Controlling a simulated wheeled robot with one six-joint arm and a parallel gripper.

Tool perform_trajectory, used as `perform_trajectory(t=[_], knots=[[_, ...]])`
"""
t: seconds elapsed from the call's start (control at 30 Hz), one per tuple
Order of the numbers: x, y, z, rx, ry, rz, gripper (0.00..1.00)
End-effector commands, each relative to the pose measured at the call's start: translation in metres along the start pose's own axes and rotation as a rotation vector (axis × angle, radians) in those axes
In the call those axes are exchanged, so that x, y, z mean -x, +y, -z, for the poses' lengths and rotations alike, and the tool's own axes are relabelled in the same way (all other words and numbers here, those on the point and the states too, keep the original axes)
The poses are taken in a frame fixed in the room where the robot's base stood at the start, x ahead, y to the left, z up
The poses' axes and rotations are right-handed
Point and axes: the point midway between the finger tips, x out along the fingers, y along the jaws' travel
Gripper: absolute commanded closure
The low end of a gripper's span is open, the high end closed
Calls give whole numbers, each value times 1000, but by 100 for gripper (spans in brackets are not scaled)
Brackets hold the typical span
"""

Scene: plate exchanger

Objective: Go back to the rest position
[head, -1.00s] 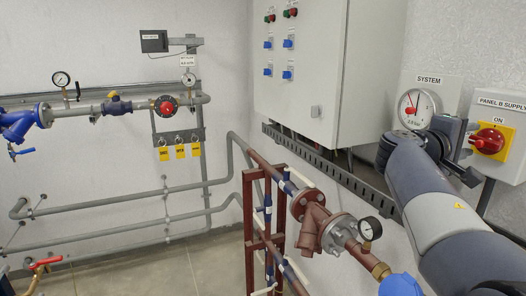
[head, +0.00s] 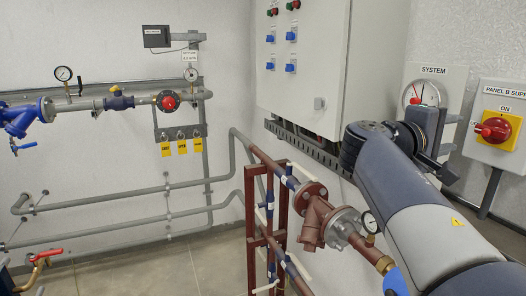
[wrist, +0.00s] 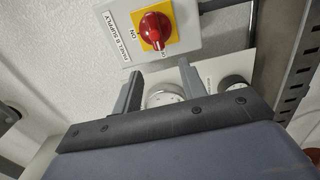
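My gripper (head: 452,148) is at the end of my arm on the right of the head view, in front of the wall below the SYSTEM gauge (head: 422,93). The gripper body hides the gauge's lower part. In the wrist view my gripper (wrist: 159,72) has its two grey fingers apart, with nothing held between them. A round pale gauge (wrist: 165,97) shows behind the gap between the fingers.
A white cabinet (head: 305,65) with buttons and blue switches hangs left of my arm. A slotted cable tray (head: 310,150) runs below it. Brown pipework (head: 315,225) with a small gauge (head: 371,222) stands close left of my arm. Grey floor (head: 150,270) is clear at lower left.

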Motion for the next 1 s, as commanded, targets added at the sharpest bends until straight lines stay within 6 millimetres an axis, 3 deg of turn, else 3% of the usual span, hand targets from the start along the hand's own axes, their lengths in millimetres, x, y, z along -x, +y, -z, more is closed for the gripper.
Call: perform_trajectory(t=[0.17, 0.2, 0.83, 1.0], knots=[[25, -2, 1, -1, 5, 0, 60], [23, 0, 0, 0, 0, 1, 60], [-89, 2, -2, 2, -5, 2, 60], [-84, 5, -1, -165, 0, 0, 60]])
